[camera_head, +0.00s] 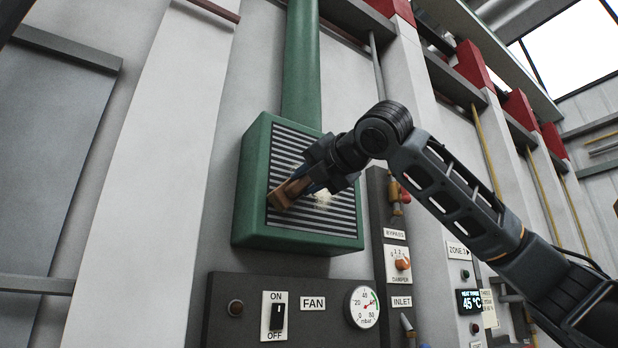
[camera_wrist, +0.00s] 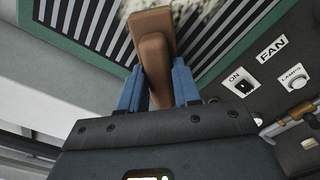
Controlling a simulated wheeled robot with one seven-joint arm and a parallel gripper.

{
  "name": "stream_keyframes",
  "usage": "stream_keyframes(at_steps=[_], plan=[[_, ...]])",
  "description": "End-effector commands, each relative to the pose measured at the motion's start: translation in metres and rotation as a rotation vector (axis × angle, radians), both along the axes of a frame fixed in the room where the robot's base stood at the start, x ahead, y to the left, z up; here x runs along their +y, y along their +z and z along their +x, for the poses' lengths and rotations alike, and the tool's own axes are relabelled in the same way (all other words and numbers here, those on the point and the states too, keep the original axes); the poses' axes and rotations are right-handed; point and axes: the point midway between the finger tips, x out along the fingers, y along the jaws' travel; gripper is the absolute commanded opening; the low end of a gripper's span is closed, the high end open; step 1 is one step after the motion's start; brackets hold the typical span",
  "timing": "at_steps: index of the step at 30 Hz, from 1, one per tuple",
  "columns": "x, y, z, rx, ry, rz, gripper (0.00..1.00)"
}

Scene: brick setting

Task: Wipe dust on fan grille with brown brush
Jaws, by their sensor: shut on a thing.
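The fan grille (camera_head: 322,222) is a striped panel of dark and light slats in a green box on the wall. It also shows at the top of the wrist view (camera_wrist: 88,22). My gripper (camera_head: 312,182) is in front of the grille. Its blue fingers, seen in the wrist view (camera_wrist: 158,90), are shut on the brown brush (camera_wrist: 153,50). In the head view the brush (camera_head: 290,190) lies over the left-middle of the slats; I cannot tell whether it touches them. A pale speckled dust patch (camera_head: 323,198) is on the grille, right of the brush; it also shows in the wrist view (camera_wrist: 190,12).
Below the box is a dark panel with a FAN switch (camera_head: 278,316) and a round gauge (camera_head: 362,307). To the right is a panel with a damper knob (camera_head: 403,264) and an orange-handled part (camera_head: 396,197). A green duct (camera_head: 300,65) rises above the box.

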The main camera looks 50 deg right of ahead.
Motion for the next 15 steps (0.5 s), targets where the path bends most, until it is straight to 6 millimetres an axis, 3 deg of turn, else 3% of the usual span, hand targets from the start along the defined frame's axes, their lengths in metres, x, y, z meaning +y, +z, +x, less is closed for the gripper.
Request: stream_keyframes(at_steps=[15], plan=[[-0.0031, 0.0006, 0.009, -0.001, -0.001, 0.001, 0.08]])
